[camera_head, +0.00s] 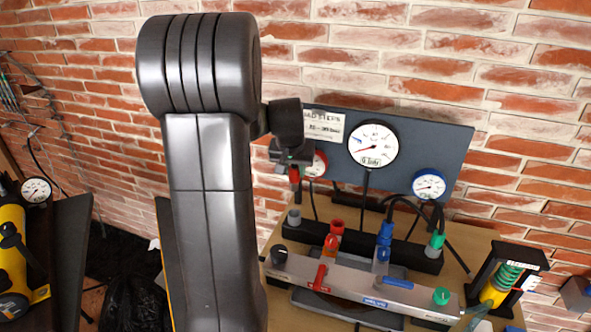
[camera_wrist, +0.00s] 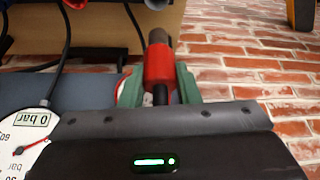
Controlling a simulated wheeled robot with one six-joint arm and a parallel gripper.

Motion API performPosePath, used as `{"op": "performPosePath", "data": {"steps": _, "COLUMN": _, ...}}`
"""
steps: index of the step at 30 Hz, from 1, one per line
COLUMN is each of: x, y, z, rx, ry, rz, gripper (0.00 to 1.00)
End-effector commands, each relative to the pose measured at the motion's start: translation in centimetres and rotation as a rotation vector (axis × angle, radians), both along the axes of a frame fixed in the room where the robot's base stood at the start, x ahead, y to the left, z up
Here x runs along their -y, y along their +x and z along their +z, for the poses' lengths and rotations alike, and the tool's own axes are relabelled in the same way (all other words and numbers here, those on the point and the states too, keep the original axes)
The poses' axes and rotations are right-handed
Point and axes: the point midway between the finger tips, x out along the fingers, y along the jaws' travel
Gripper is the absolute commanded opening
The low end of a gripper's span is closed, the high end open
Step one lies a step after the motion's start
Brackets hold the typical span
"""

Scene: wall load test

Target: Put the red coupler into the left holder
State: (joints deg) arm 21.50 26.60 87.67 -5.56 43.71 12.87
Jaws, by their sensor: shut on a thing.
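My gripper (camera_head: 292,160) is raised in front of the dark gauge panel, at the end of my arm. In the wrist view, its green fingers (camera_wrist: 158,78) are shut on the red coupler (camera_wrist: 157,62), which has a grey end and a black part toward the palm. In the head view only a small red part of the coupler (camera_head: 294,175) shows under the gripper. Below stands a black rail (camera_head: 408,252) with several fittings. A grey round piece (camera_head: 293,216) sits at its left end; I cannot tell whether this is the left holder.
A red fitting (camera_head: 333,238), a blue fitting (camera_head: 384,236) and a green fitting (camera_head: 436,241) stand along the rail. A silver bar (camera_head: 340,279) with a red lever lies in front. The panel (camera_head: 445,145) carries gauges, with a brick wall behind. A black-framed spring unit (camera_head: 505,278) stands right.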

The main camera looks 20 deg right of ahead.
Motion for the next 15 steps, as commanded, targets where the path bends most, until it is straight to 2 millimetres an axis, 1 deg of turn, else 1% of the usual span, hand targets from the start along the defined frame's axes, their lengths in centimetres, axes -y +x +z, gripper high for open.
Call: {"op": "performPosePath", "data": {"steps": 15, "x": 0.0, "y": 0.0, "z": -2.9, "rx": 0.001, "ry": -0.001, "rz": 0.000, "gripper": 0.06}}
